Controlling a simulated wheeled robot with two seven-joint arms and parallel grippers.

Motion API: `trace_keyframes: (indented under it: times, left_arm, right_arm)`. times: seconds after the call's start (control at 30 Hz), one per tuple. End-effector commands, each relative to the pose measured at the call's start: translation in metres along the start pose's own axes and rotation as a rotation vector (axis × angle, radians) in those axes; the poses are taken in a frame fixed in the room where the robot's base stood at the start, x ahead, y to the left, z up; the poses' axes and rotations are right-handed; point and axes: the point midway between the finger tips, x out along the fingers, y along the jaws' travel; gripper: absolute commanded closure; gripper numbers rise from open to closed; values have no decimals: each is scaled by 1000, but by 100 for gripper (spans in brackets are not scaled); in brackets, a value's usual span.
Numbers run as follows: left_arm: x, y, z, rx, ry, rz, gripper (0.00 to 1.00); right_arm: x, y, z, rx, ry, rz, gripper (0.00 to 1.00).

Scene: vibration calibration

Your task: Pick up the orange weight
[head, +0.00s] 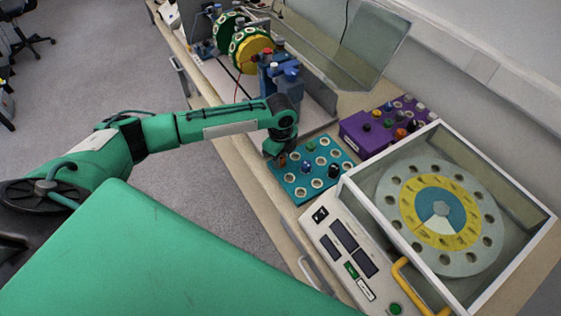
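A teal tray (290,184) with white-rimmed holes lies on the bench and holds a few small coloured weights. A small orange-brown weight (282,160) stands at its far left corner. My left gripper (270,154) points down beside that weight at the tray's edge. Its fingers are mostly hidden by the wrist, so I cannot tell whether they are open or touch anything. A purple rack (358,142) behind the tray holds several coloured weights, one of them orange (401,133). My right gripper is out of view.
A clear-walled machine with a round disc (383,202), a yellow handle (408,278) and a control panel (325,240) stands to the right. A rotor rig with green-and-yellow discs (250,50) and blue mounts (280,77) stands beyond the arm. Open floor lies left of the bench.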

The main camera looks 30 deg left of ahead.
Motion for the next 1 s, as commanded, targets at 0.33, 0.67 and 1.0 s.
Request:
trace_keyframes:
  times: [0.33,0.67,1.0]
  left_arm:
    - [-1,0,0,0,0,0,98]
    - [-35,-1,0,1,1,-4,98]
    - [-121,-1,0,1,0,-7,98]
  right_arm:
    - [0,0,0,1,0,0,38]
    - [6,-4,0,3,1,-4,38]
    - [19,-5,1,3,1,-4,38]
